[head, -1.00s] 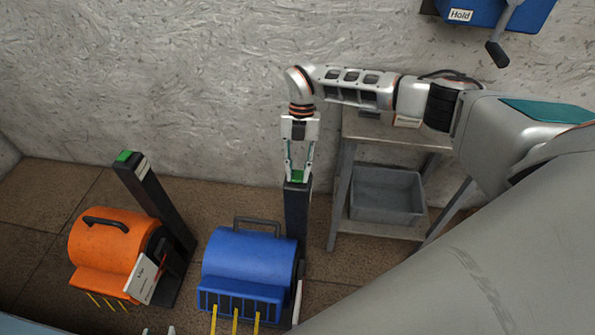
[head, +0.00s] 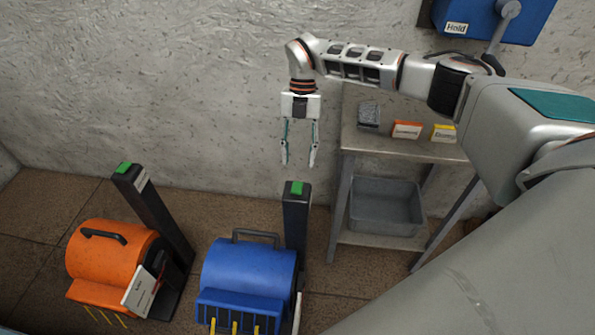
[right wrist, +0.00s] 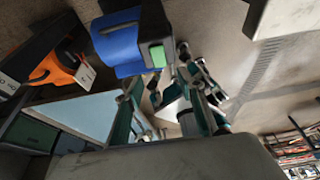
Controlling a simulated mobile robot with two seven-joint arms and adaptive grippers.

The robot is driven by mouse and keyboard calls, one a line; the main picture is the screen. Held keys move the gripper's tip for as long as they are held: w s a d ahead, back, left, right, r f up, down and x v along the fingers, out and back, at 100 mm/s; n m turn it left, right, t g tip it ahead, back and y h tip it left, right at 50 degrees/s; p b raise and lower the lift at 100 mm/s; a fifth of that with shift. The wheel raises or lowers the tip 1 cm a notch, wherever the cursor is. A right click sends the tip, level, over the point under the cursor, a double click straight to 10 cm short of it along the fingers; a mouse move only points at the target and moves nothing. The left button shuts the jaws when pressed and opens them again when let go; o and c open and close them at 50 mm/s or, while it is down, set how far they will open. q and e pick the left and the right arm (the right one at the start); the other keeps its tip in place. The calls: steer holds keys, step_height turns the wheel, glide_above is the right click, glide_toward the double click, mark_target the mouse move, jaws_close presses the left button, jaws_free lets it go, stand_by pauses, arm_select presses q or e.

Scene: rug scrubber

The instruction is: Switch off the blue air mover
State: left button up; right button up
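The blue air mover (head: 248,268) stands on the floor at the bottom centre of the head view, with a black post behind its right side. A green switch (head: 297,188) tops that post. My right gripper (head: 299,160) hangs straight above the switch, fingers pointing down, open and empty, with a gap between fingertips and switch. In the right wrist view the blue air mover (right wrist: 118,42) and its green switch (right wrist: 158,56) show beyond the fingers. My left gripper is not in view.
An orange air mover (head: 112,255) with its own green-topped post (head: 152,208) stands to the left. A metal table (head: 385,145) with small boxes on top and a grey bin (head: 384,205) below stands to the right. A blue wall box (head: 490,15) with a lever is at top right.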

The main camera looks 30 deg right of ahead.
steer(key=shift+v, duration=1.6)
